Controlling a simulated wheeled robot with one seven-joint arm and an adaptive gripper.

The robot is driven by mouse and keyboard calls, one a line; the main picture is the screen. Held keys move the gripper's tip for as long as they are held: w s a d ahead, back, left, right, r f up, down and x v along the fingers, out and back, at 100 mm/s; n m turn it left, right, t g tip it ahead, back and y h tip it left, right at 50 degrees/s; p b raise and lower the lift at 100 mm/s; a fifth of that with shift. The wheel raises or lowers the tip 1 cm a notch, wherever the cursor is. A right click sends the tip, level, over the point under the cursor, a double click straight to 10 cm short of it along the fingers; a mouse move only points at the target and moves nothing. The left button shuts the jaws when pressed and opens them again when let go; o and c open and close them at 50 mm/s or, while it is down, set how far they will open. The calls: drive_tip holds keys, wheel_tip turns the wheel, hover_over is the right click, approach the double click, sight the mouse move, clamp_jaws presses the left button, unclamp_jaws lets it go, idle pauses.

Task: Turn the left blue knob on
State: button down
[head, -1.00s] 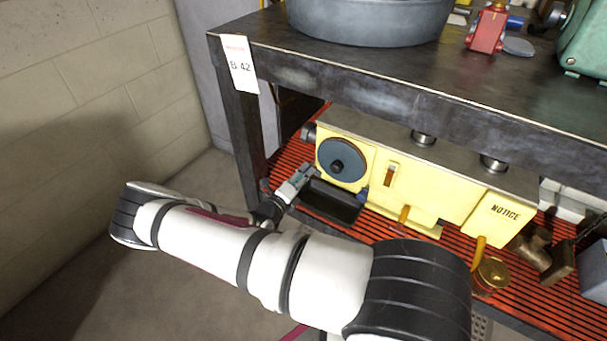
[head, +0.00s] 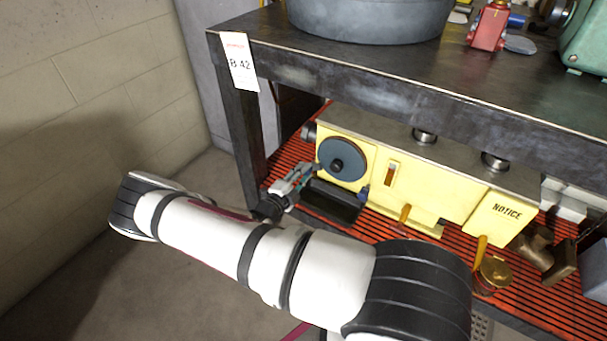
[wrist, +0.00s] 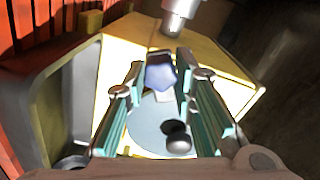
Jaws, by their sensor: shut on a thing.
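The left blue knob (wrist: 160,72) shows in the wrist view between the fingertips of my gripper (wrist: 162,75), which is shut on it. It sits on the yellow machine (wrist: 235,80), near the grey-blue disc (wrist: 148,128) with a black hub. In the head view my gripper (head: 311,169) is at the left end of the yellow machine (head: 440,203), just left of the disc (head: 342,158). There the gripper hides the held knob. Another blue knob (head: 363,194) shows farther right, low on the machine's front.
A black open bin (head: 333,203) stands right beside my gripper. The dark bench top (head: 330,68) overhangs the machine, and its leg (head: 240,140) is close on the left.

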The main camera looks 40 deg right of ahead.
idle(0.4)
drive_tip(key=c, duration=1.3)
unclamp_jaws()
drive_tip(key=v, duration=1.2)
